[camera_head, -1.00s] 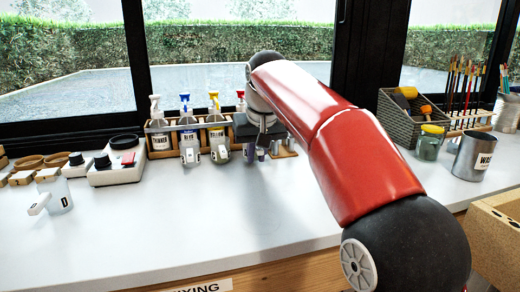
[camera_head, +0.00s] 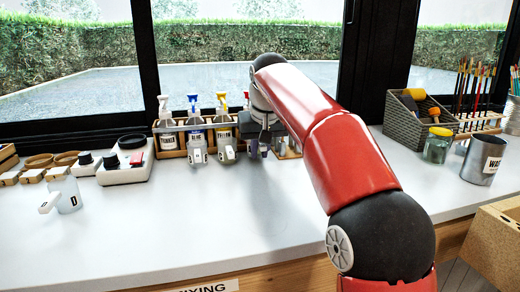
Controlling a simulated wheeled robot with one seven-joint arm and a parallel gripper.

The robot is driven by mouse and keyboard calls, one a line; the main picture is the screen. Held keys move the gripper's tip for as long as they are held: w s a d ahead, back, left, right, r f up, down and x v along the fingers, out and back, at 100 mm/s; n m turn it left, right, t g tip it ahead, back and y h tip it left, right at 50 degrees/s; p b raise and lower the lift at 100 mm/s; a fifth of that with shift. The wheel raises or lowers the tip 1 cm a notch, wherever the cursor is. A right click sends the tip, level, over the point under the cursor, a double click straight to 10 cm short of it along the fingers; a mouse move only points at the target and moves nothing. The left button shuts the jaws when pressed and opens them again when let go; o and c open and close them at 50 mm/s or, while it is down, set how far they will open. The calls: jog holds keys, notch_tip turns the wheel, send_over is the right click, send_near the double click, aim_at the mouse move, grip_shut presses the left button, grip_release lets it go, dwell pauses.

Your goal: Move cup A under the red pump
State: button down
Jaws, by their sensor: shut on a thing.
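My gripper (camera_head: 259,150) is at the wooden pump rack (camera_head: 170,154), in front of the red pump (camera_head: 246,96). Only the red pump's top shows; my gripper and wrist cover its bottle. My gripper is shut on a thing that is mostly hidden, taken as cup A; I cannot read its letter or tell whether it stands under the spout. A cup (camera_head: 198,154) stands in front of the blue pump (camera_head: 193,103), and another cup (camera_head: 228,154) stands in front of the yellow pump (camera_head: 222,99). Cup D (camera_head: 69,203) stands apart at the left.
A white-topped pump bottle (camera_head: 166,115) stands at the rack's left end. Left of it are a pale device (camera_head: 126,172) and wooden rings. A basket (camera_head: 415,118), a glass jar (camera_head: 437,150) and a metal can (camera_head: 482,160) stand at the right. The counter's front is clear.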

jog(key=shift+f+b, duration=0.35)
jog(key=shift+f, duration=0.15)
jog(key=c, duration=1.3)
grip_release()
jog(key=shift+c, duration=0.2)
